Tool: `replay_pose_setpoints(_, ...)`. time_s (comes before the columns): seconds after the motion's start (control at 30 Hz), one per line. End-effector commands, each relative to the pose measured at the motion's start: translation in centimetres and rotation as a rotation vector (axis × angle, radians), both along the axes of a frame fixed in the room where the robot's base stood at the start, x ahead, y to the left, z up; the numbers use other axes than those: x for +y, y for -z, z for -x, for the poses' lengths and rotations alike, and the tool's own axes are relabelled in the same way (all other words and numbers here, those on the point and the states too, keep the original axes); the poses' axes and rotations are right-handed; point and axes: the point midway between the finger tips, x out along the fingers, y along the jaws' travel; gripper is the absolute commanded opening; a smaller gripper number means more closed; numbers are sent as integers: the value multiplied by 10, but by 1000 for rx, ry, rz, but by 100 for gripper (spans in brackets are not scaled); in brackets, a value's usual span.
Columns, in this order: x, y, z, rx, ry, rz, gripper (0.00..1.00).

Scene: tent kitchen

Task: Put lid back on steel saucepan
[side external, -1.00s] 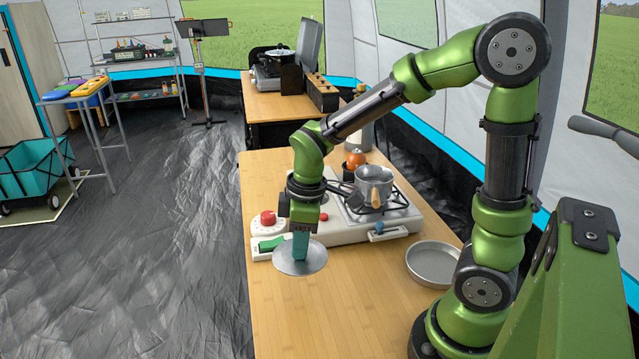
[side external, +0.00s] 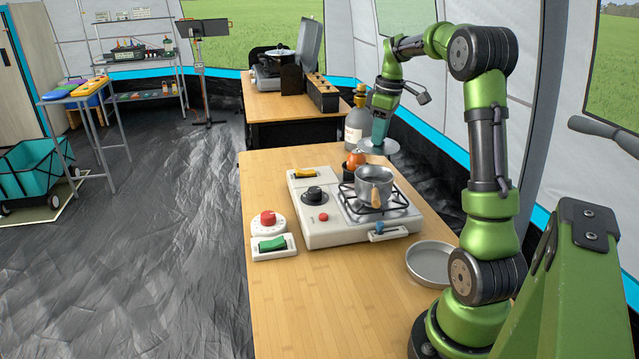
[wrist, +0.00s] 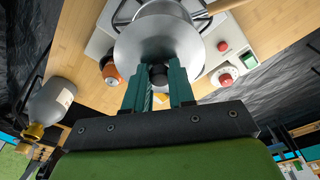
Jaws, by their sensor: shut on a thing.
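The steel saucepan (side external: 374,186) with a wooden handle stands upright and uncovered on the stove's right burner. My gripper (side external: 379,139) is shut on the knob of the round steel lid (side external: 370,147) and holds it in the air, above and behind the saucepan in the side view. In the wrist view my gripper (wrist: 158,78) has its two teal fingers on either side of the dark knob. The lid (wrist: 132,45) covers much of the saucepan (wrist: 165,8) there, and only part of the pan's rim shows past it.
The camp stove (side external: 325,226) has knobs and switches along its left. A bottle (side external: 355,128) and an orange-topped shaker (side external: 355,159) stand behind the burner, close to the lid. A shallow round pan (side external: 432,262) lies at the right. The front of the wooden table (side external: 310,310) is clear.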

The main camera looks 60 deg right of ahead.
Motion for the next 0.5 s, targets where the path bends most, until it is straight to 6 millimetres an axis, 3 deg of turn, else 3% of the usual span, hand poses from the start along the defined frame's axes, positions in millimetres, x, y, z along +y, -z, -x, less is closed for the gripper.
replay_pose_setpoints(0.17,1,-16,-2,-3,-84,-9,0)
replay_pose_setpoints(0.5,4,3,-2,2,-110,-20,0)
